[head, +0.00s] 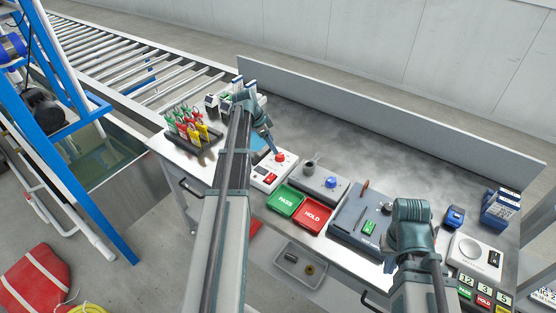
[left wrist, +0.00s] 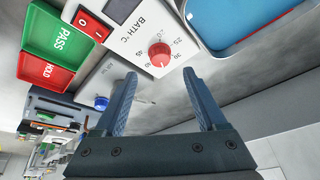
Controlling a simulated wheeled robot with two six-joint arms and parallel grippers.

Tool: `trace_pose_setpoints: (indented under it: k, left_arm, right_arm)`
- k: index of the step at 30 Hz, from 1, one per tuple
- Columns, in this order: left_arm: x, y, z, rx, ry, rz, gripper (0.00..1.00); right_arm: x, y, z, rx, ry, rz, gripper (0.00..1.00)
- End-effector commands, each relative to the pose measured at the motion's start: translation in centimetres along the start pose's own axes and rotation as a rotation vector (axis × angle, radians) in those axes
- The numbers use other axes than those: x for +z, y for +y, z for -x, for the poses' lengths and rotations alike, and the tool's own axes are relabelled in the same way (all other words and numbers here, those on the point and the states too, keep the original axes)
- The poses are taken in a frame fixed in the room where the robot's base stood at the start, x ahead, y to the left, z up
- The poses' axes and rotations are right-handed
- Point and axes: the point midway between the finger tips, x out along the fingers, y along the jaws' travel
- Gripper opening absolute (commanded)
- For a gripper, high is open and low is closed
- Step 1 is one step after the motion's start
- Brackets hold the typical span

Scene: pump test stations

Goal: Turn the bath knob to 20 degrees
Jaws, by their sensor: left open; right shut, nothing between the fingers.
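The bath knob (head: 280,157) is a red round dial on a white box (head: 262,187) left of centre. The left wrist view shows this knob (left wrist: 160,54) just beyond my fingertips, beside the printed "BATH °C" and a ring of numbers. A pale mark shows on its top, but I cannot read its exact setting. My left gripper (head: 271,150) is right at the knob; its two blue fingers (left wrist: 160,76) are spread, with nothing held. My right gripper (head: 390,266) is shut and empty, low over the right part of the bench by a grey-blue case.
Green PASS (head: 285,200) and red HOLD (head: 312,215) trays sit in front of a grey box with a blue knob (head: 330,182). The grey-blue case (head: 350,222) lies right of the trays. The bench's back middle is clear.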

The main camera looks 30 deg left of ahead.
Motion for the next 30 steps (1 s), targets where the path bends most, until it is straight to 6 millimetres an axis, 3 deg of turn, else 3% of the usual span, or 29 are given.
trace_pose_setpoints:
  k: [1, 12, 24, 26, 30]
  left_arm:
    - [0.2, 0.0, -1.5, 0.000, 0.000, -0.001, 0.73]
    - [0.2, 0.0, -6.5, -0.001, 0.000, -0.001, 0.73]
    - [-0.1, 0.0, -7.0, -0.001, 0.000, 0.000, 0.73]
    - [0.0, 0.0, -7.0, 0.000, 0.000, 0.000, 0.66]
    - [0.0, 0.0, -7.0, 0.000, 0.000, 0.000, 0.41]
  right_arm:
    - [-0.1, -0.1, -1.4, 0.000, 0.000, 0.000, 0.00]
    - [-0.3, -0.6, -6.0, 0.000, 0.000, 0.000, 0.00]
    - [-0.4, -0.6, -6.5, 0.000, 0.000, 0.000, 0.00]
    - [-0.4, -0.6, -6.5, 0.000, 0.000, 0.000, 0.00]
    - [-0.4, -0.6, -6.5, 0.000, 0.000, 0.000, 0.00]
